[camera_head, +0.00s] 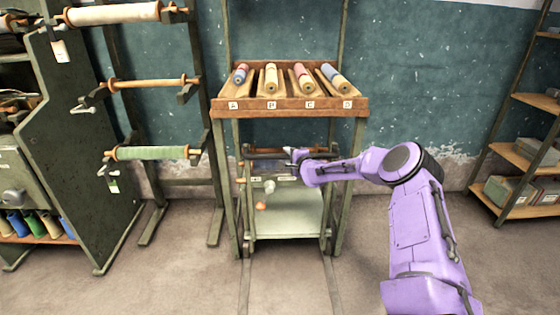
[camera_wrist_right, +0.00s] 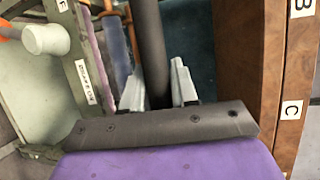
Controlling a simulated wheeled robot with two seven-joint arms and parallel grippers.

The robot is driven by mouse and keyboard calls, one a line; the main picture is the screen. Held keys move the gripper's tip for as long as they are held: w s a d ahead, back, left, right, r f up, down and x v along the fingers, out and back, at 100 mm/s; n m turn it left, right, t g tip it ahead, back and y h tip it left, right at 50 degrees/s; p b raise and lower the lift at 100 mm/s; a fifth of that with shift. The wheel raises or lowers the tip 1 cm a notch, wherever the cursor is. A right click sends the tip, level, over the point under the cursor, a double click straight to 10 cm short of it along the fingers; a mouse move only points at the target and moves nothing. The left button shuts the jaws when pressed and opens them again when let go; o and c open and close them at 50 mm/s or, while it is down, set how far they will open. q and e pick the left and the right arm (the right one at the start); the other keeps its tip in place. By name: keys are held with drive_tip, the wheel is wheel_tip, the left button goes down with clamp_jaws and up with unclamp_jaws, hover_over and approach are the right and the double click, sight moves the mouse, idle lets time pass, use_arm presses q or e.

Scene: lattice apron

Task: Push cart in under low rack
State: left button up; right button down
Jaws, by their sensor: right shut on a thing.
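The low rack (camera_head: 290,107) stands against the wall, its sloped top holding several rolls above labelled slots. The cart (camera_head: 287,222), with a pale grey-green deck, stands between the rack's legs, under its top. My right gripper (camera_head: 296,157) is at the front of the rack, below the labelled edge. In the right wrist view the fingers (camera_wrist_right: 160,88) are shut around a dark bar (camera_wrist_right: 152,45), which looks like the cart's handle. A labelled panel of the cart (camera_wrist_right: 88,82) and a pale knob (camera_wrist_right: 46,39) show beside it. My left gripper is not in view.
Two rails (camera_head: 334,285) run along the floor toward the cart. A roll stand (camera_head: 150,84) and a dark green cabinet (camera_head: 85,150) stand at left. Shelves with boxes (camera_head: 520,150) stand at right. The floor in front of the cart is clear except for my arm at right.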

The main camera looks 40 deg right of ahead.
drive_tip(key=shift+d+r, duration=0.2)
drive_tip(key=shift+r, duration=0.1)
drive_tip(key=c, duration=1.3)
unclamp_jaws()
drive_tip(key=o, duration=0.3)
drive_tip(key=shift+f, duration=0.1)
drive_tip(key=shift+o, duration=0.2)
drive_tip(key=p+v, duration=0.5)
drive_tip(key=v, duration=0.5)
drive_tip(key=shift+f, duration=0.2)
drive_tip(key=shift+s+a, duration=0.1)
